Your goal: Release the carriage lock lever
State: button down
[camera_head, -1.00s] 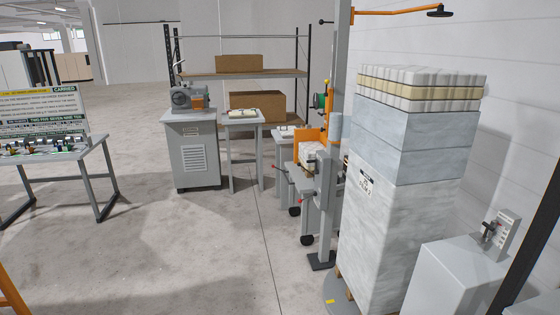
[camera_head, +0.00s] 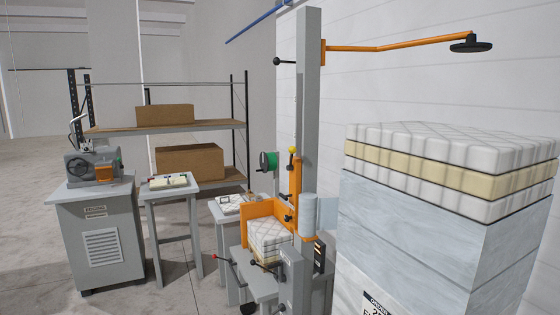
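A tall grey column (camera_head: 309,110) stands right of centre. A short rod with a black knob (camera_head: 277,61) sticks out to the left near its top. Near the bottom, a lever with a red tip (camera_head: 215,257) and one with a black knob (camera_head: 253,264) stick out to the left. I cannot tell which of these is the carriage lock lever. My gripper is not in view.
A tall wrapped stack with quilted pads on top (camera_head: 450,165) fills the right side. A grey cabinet with a machine (camera_head: 100,240) and small tables stand to the left. An orange arm with a black disc (camera_head: 470,46) reaches overhead. Some bare floor shows at far left.

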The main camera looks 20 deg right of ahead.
aim_at(292, 149)
jog(key=i+z, duration=0.1)
jog(key=i, duration=0.75)
